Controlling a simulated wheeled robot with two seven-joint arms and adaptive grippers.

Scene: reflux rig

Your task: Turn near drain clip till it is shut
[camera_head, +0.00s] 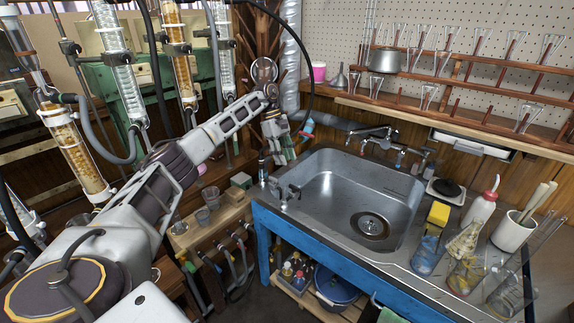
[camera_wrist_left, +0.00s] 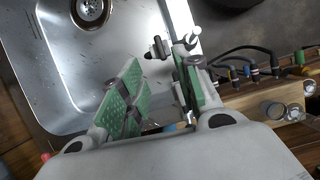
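My left gripper (camera_head: 281,148) hangs beside the left rim of the sink, pointing down. In the left wrist view (camera_wrist_left: 157,98) its two green-padded fingers stand apart with nothing seen between the pads. A small dark and white fitting (camera_wrist_left: 157,48) sits beyond the fingertips at the sink edge, and a similar one (camera_wrist_left: 191,41) is partly behind the right finger. In the head view small grey fittings (camera_head: 285,191) show on the sink's left rim, below the gripper. I cannot tell surely which piece is the near drain clip. My right gripper is not in view.
The steel sink (camera_head: 350,200) has a faucet (camera_head: 372,136) at its back. A low wooden stand (camera_head: 205,235) with hoses and small cups is left of the sink. Glass columns (camera_head: 75,150) stand at the left. Beakers (camera_head: 428,255) and a wash bottle (camera_head: 480,208) crowd the right counter.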

